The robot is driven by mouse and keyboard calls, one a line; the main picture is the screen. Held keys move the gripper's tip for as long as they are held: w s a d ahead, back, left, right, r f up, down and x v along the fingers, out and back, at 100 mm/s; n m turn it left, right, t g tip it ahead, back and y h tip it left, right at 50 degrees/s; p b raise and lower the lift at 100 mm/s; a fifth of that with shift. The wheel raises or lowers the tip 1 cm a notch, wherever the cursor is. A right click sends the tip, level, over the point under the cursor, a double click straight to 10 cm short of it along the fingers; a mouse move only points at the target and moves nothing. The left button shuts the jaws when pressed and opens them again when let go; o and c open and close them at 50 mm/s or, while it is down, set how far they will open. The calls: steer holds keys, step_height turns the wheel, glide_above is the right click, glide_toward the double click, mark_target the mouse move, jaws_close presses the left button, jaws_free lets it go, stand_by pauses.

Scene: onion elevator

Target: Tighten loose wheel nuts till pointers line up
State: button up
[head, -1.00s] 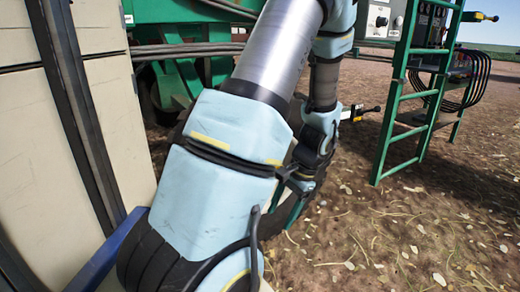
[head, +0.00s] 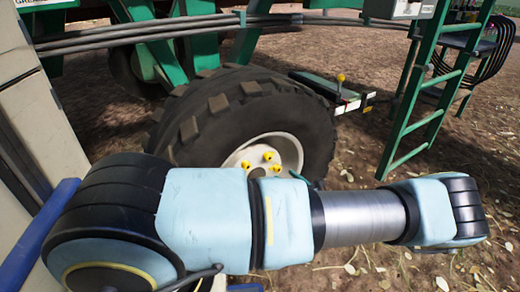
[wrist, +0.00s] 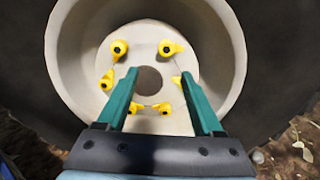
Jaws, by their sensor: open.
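A large black tyre (head: 235,115) with a pale wheel hub (head: 290,146) stands beyond my arm, which hides its lower part. Yellow nut pointers (head: 268,156) show on the hub. In the wrist view, a ring of several dark nuts with yellow pointers, one at the top left (wrist: 119,48), surrounds the hub's dark centre hole. My gripper (wrist: 157,76) has two green fingers spread apart, empty, facing the hub centre. Whether the fingertips touch anything is unclear.
A green ladder (head: 425,95) stands to the right of the wheel. Green frame beams and grey pipes (head: 150,38) run above the tyre. A beige panel (head: 40,110) and blue bar (head: 45,225) are close at left. Open dirt ground lies at the right.

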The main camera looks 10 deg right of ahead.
mark_target(270, 159)
steer(key=shift+m+h, duration=0.3)
steer(key=x, duration=1.1)
steer(key=shift+w+d+r, duration=0.2)
steer(key=shift+d, duration=0.2)
jaws_close()
